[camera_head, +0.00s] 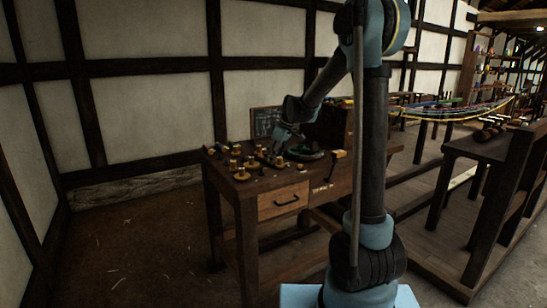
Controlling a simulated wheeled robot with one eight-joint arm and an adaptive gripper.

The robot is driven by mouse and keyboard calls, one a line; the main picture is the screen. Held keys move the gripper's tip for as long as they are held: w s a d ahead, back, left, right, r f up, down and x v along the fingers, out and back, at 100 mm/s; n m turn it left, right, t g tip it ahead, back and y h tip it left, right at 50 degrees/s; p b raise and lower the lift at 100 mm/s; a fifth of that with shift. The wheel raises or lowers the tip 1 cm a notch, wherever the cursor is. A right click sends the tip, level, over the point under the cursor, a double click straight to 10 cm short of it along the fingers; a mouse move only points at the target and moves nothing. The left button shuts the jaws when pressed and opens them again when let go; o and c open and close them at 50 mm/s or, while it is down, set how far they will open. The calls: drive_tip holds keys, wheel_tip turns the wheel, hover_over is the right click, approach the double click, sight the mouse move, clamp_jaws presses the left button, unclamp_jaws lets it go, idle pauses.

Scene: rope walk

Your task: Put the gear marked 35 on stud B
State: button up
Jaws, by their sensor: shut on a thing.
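My gripper (279,148) is low over the workbench (268,184), pointing down among small brass-coloured pieces. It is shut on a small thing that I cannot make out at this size. Several brass-coloured round pieces with upright parts (241,174) stand on the left half of the bench top. They may be gears or studs; no number 35 or letter B can be read. A dark round piece (305,154) lies just right of my gripper.
A dark board with faint writing (266,121) stands at the back of the bench. The bench has a drawer (284,200). Another dark table (483,146) stands at the right, with coloured ropes (452,112) behind. The floor at left is clear.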

drive_tip(key=o, duration=1)
drive_tip(key=shift+o, duration=0.2)
drive_tip(key=shift+r, duration=0.1)
drive_tip(key=shift+r, duration=3.95)
